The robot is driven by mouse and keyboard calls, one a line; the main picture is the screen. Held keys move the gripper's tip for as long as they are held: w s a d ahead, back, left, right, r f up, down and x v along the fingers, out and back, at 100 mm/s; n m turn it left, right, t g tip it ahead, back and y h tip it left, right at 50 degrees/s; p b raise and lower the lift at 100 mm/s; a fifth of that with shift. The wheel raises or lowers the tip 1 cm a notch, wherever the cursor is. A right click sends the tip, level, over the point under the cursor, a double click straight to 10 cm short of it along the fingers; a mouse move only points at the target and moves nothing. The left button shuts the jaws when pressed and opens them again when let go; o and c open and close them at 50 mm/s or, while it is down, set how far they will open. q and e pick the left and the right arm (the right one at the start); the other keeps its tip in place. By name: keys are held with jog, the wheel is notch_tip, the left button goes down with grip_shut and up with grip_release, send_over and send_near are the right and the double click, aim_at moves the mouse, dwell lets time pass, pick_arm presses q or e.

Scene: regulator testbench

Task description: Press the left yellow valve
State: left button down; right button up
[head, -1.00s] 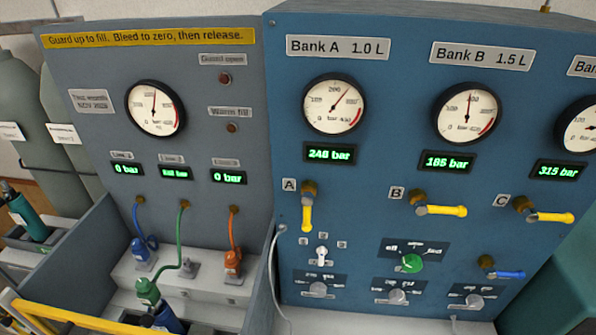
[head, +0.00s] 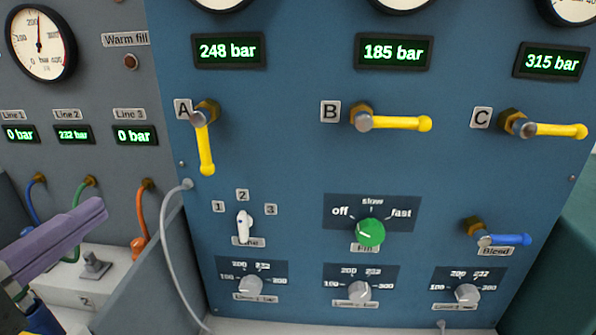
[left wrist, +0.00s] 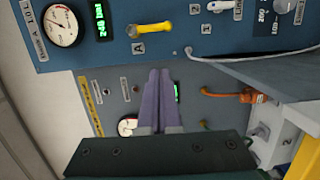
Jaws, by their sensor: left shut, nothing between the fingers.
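The left yellow valve, marked A (head: 205,148), is on the blue panel with its handle pointing down. It also shows at the top of the left wrist view (left wrist: 155,30). My left gripper (head: 100,208), with purple fingers, is in the lower left of the head view, left of and below valve A and apart from it. In the left wrist view its fingers (left wrist: 158,72) are together with nothing between them, pointing toward the panels. Yellow valves B (head: 395,122) and C (head: 550,130) have handles pointing right. My right gripper is in neither view now.
Below the valves are a white line selector (head: 244,224), a green knob (head: 370,233), a blue bleed handle (head: 505,240) and several grey knobs. A grey hose (head: 169,250) hangs left of the blue panel. A grey wall (head: 170,295) juts out beside it.

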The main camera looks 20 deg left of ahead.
pick_arm(q)
jog(key=shift+a, duration=0.1)
jog(key=p, duration=0.2)
send_near(204, 146)
jog(key=w+a+f, duration=0.1)
jog(key=w+a, duration=0.3)
jog(key=a, duration=0.1)
jog(key=shift+w+d+f+p, duration=0.15)
jog(key=shift+w+d+p, duration=0.1)
jog(key=shift+w+d, duration=0.45)
jog(key=shift+w+d+f+p, duration=0.2)
jog(key=shift+w+d, duration=0.4)
jog(key=shift+d, duration=0.15)
